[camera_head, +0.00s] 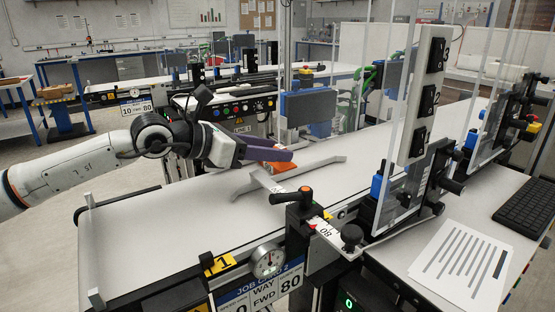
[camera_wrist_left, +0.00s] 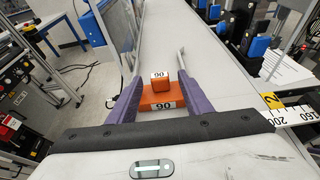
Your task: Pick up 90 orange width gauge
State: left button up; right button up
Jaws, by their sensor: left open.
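The orange width gauge (camera_wrist_left: 160,98) shows in the left wrist view as a wide orange block with a smaller orange block on top, both labelled 90. It lies on or just above the pale belt, between the two purple fingers of my left gripper (camera_wrist_left: 163,77). The fingers stand apart, one on each side of it; I cannot tell whether either touches it. In the head view my left gripper (camera_head: 289,155) reaches over the belt from the left, and only a small orange part of the gauge (camera_head: 281,167) shows under the fingers. My right gripper is not in view.
The belt conveyor (camera_head: 170,230) runs diagonally, with a grey guide rail (camera_head: 318,163) just right of the gripper. A clamp with an orange knob (camera_head: 305,190) and a dial (camera_head: 268,260) sit along the near edge. Clear upright panels (camera_head: 400,120) stand to the right.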

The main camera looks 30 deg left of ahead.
pick_arm(q)
jog(key=shift+c, duration=0.4)
grip_shut()
jog(key=shift+r, duration=0.1)
